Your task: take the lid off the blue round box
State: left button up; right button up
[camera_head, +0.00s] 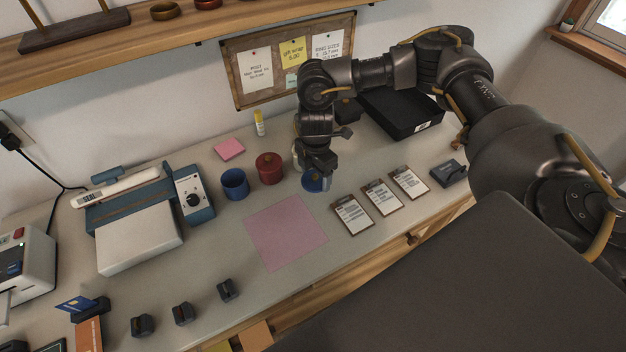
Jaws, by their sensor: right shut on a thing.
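The blue round box (235,186) stands on the table left of the red round box, and its top is open. Its blue lid (313,185) is apart from it, to the right of the red box. My right gripper (322,176) points down and is shut on the lid. The gripper hides part of the lid, and I cannot tell whether the lid touches the table. My left gripper is not in view.
The red round box (269,170) stands between the blue box and the lid. A pink mat (286,232) lies in front. Several clipboards (381,197) lie to the right. A blue-and-white sealer (140,218) stands left. A black tray (402,118) is behind.

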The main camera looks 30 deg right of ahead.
aim_at(314, 182)
jog(key=shift+w+f, duration=0.45)
jog(key=shift+f, duration=1.6)
jog(key=shift+f, duration=0.15)
jog(key=o, duration=0.8)
notch_tip(314, 182, up, 12)
jog(key=shift+r, duration=0.25)
